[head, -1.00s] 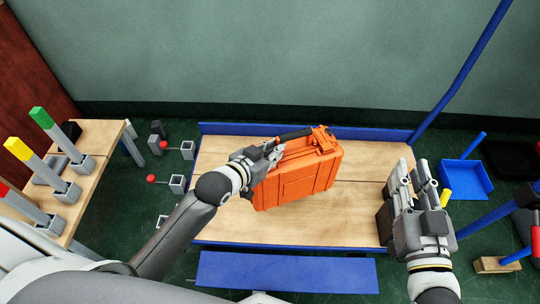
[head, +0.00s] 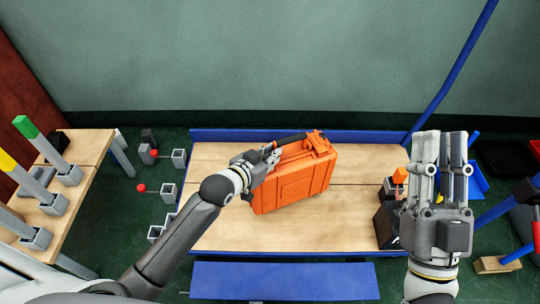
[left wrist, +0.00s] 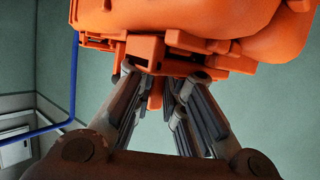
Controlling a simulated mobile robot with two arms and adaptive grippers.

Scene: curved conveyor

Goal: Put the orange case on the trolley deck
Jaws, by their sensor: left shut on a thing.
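The orange case (head: 300,182) is over the middle of the wooden trolley deck (head: 230,225) in the head view, tilted in the picture. Whether its underside touches the deck cannot be told. My left gripper (head: 272,155) is shut on the case near its dark handle. The left wrist view shows the orange case (left wrist: 215,25) close up, with my left fingers (left wrist: 160,85) against an orange part of it. My right gripper (head: 441,140) stands at the deck's right end, away from the case. Its fingers point up in the picture, and their opening is unclear.
A dark object with an orange top (head: 399,176) stands at the deck's right end, partly behind my right gripper. A blue rail (head: 460,65) rises at the back right. A wooden bench (head: 85,150) with coloured posts stands left. The deck's left part is bare.

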